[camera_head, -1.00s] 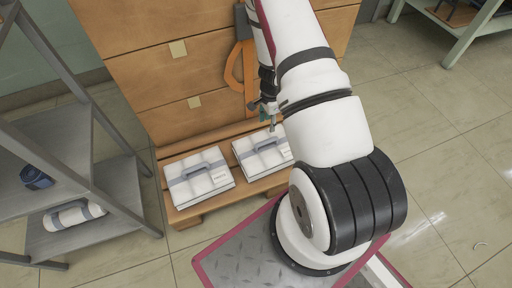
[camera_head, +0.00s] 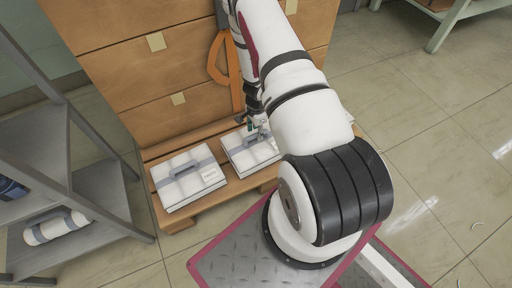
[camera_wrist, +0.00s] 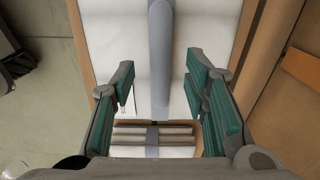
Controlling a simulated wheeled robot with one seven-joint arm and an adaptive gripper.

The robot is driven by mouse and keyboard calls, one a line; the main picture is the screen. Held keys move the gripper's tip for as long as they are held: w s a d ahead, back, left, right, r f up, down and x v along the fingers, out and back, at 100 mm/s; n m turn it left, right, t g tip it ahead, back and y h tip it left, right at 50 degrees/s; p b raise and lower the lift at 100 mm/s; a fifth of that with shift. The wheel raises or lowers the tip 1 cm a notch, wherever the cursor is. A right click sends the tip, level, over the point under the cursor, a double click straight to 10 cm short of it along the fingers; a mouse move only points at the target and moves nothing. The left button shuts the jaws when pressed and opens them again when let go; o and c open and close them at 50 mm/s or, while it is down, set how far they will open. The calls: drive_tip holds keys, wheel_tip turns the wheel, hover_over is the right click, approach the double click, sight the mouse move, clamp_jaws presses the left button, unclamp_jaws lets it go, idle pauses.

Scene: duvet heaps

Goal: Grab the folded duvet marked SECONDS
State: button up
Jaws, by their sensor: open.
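Two white folded duvets with grey straps and handles lie side by side on a wooden pallet (camera_head: 181,222) in the head view. The left duvet (camera_head: 180,190) has a label too small to read. The right duvet (camera_head: 236,157) is partly hidden by my arm. My gripper (camera_head: 258,132) is above the right duvet. In the wrist view my gripper (camera_wrist: 160,88) is open, its green-padded fingers on either side of the grey handle (camera_wrist: 161,50) of a white duvet (camera_wrist: 112,35). Its label is mostly hidden by the left finger, so I cannot read it.
Tall stacked wooden panels (camera_head: 150,75) with an orange strap (camera_head: 218,60) stand behind the pallet. A grey shelf (camera_head: 105,205) at the left holds a rolled white bundle (camera_head: 57,227). Tiled floor is open to the right.

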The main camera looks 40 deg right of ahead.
sight(256, 134)
wheel_tip(256, 134, down, 3)
drive_tip(key=shift+f+b, duration=0.1)
drive_tip(key=shift+b, duration=0.45)
clamp_jaws()
drive_tip(key=shift+r, duration=0.25)
